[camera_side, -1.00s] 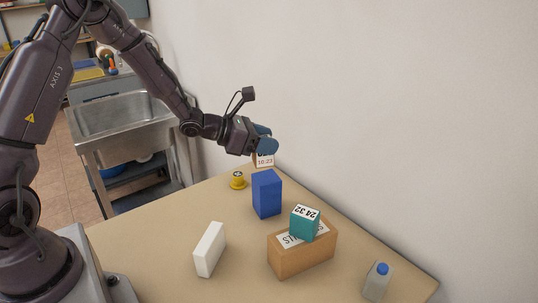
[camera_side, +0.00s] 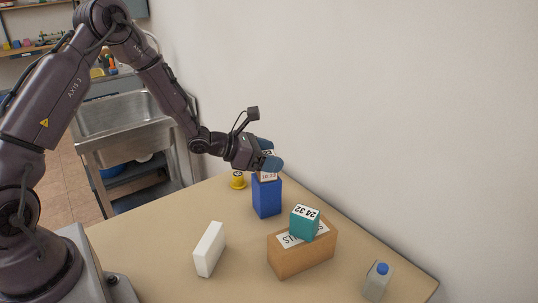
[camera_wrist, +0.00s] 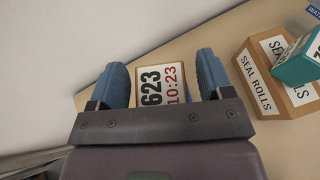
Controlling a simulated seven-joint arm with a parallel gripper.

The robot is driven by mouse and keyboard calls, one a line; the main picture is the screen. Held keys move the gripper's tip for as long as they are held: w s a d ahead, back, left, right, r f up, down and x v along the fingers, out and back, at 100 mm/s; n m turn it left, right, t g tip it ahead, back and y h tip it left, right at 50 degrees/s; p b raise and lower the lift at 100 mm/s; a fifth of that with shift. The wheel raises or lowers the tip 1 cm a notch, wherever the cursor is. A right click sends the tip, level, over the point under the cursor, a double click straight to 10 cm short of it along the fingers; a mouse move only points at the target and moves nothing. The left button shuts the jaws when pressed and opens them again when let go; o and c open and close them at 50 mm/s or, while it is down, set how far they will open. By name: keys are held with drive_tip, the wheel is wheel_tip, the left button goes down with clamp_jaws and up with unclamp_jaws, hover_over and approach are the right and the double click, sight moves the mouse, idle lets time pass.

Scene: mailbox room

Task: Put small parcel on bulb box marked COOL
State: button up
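A white box (camera_side: 209,249) stands on the table nearer the arm base. I cannot read COOL on any box, so which one is the bulb box is unclear.
A brown SEAL ROLLS box (camera_side: 302,257) carries a teal box (camera_side: 305,223) at the right. A bottle with a blue cap (camera_side: 376,281) stands near the right table edge. A yellow object (camera_side: 238,180) lies behind the blue box. A wall runs along the back.

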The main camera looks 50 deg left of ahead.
drive_tip(key=shift+r, duration=0.15)
drive_tip(key=shift+s+a+r, duration=0.15)
drive_tip(key=shift+s+r, duration=0.05)
drive_tip(key=shift+s, duration=0.05)
drive_tip(key=v, duration=1.1)
drive_tip(key=s+d+r+m+g+h, duration=0.25)
drive_tip(key=s+d+r+m, duration=0.2)
drive_tip(key=d+m, duration=0.3)
drive_tip(key=s+d+r+m+g+h, duration=0.1)
drive_tip(key=s+d+r+m+g, duration=0.35)
drive_tip(key=m, duration=0.45)
drive_tip(key=s+r+m+y, duration=0.6)
drive_tip(key=s+m, duration=0.5)
drive_tip(key=m, duration=0.4)
drive_tip(key=shift+a+r+y, duration=0.3)
drive_tip(key=shift+a+y, duration=0.05)
drive_tip(key=shift+y, duration=0.9)
